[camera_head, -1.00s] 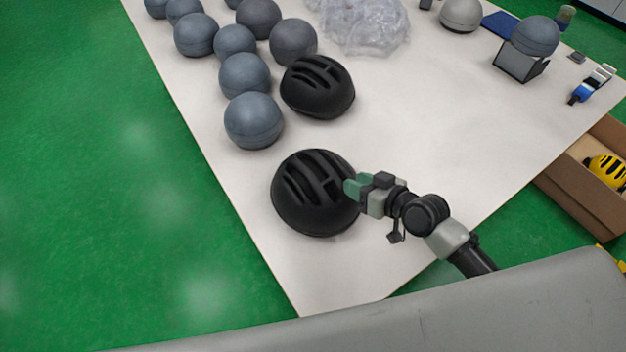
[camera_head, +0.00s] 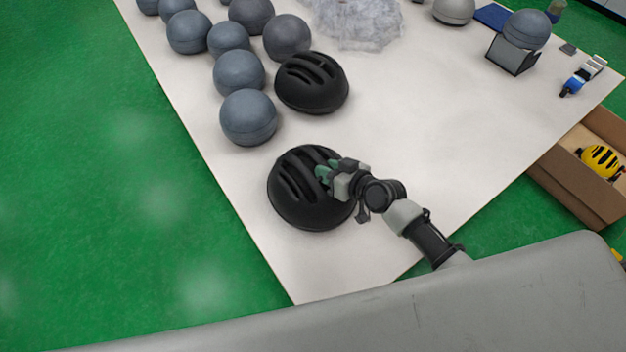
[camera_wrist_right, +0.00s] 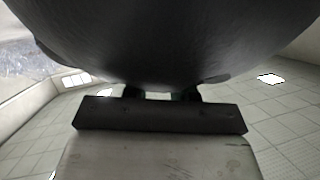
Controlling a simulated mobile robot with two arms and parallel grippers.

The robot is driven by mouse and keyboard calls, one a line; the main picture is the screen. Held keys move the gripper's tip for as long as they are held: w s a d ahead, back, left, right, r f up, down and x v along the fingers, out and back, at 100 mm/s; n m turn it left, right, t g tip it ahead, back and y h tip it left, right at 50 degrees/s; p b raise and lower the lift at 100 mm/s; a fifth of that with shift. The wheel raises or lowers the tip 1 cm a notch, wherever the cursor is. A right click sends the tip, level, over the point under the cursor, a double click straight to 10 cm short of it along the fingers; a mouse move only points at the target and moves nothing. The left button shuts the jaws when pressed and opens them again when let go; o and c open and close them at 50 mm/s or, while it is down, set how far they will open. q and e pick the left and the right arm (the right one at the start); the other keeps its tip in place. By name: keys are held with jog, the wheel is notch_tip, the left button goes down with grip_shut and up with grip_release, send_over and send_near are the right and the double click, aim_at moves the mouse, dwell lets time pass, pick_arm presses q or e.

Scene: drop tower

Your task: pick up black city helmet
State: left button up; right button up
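A black vented helmet (camera_head: 300,205) sits dome up on the white table near its front corner. A second black helmet (camera_head: 312,88) sits farther back. My right gripper (camera_head: 325,171) is at the upper right of the nearer helmet, its green fingertips overlapping the vents. In the right wrist view the dark helmet shell (camera_wrist_right: 180,40) fills the top, right in front of the gripper. The fingertips are hidden there, so I cannot tell whether they are shut on the shell. My left gripper is not in view.
Several grey balls (camera_head: 248,118) stand along the table's left side. Crumpled clear plastic (camera_head: 355,22) lies at the back. A grey ball on a stand (camera_head: 513,56) is at the back right. A cardboard box (camera_head: 570,190) with a yellow helmet (camera_head: 601,160) stands off the right edge. The table's right middle is clear.

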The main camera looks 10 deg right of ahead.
grip_shut()
jog(key=shift+r, duration=0.1)
